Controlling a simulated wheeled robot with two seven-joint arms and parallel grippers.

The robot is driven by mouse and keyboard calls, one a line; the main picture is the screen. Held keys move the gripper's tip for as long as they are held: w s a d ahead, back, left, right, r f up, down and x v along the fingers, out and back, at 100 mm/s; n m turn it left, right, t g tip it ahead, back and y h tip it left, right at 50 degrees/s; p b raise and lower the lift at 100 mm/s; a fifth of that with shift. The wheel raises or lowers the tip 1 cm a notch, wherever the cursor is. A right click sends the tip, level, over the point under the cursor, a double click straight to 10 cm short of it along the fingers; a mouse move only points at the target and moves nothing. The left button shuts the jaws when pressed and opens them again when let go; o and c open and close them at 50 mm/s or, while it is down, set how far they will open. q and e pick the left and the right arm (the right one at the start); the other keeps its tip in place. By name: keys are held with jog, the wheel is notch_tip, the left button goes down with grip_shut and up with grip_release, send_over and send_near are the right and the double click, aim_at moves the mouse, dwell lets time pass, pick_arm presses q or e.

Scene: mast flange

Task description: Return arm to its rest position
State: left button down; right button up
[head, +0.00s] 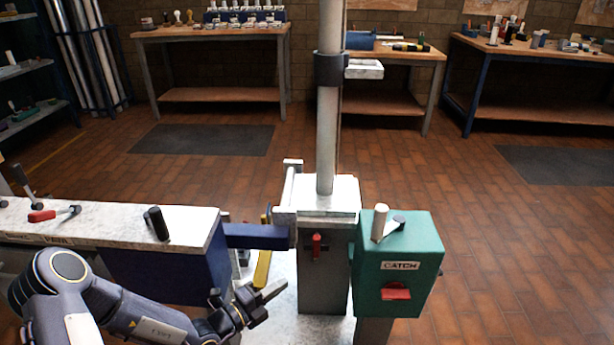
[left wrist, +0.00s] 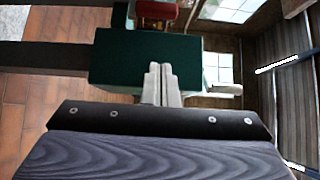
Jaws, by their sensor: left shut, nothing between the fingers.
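My left arm comes in from the lower left in the head view. Its gripper (head: 272,292) is in front of the grey pedestal of the mast, left of the green box. The fingers are shut with nothing between them. In the left wrist view the two pale fingers (left wrist: 161,84) lie together, with a dark green face behind them. My right gripper does not show in either view.
A mast (head: 327,140) with a dark collar rises from a grey pedestal (head: 325,268). The green box (head: 398,258) marked CATCH has a red handle. A white-topped bench (head: 100,217) with tools stands at left. Floor at right is open.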

pick_arm(q)
jog(key=s+d+r+m+g, duration=0.1)
jog(key=s+r+m+g, duration=1.15)
jog(key=m, duration=1.35)
jog(key=s+a+r+m+t+y, duration=0.25)
jog(key=s+a+m+y, duration=0.3)
jog(key=s+m, duration=0.3)
jog(key=s+a+r+m+t+y, duration=0.1)
jog(key=s+a+m+t+y, duration=0.25)
jog(key=s+a+m, duration=0.45)
notch_tip(320, 180, up, 27)
jog(key=w+d+p, duration=0.1)
jog(key=p, duration=2.5)
jog(key=shift+w+d+f+m+p, duration=0.15)
jog(key=shift+w+d+m+p, duration=0.1)
jog(key=shift+d+m+p, duration=0.1)
jog(key=shift+g, duration=0.25)
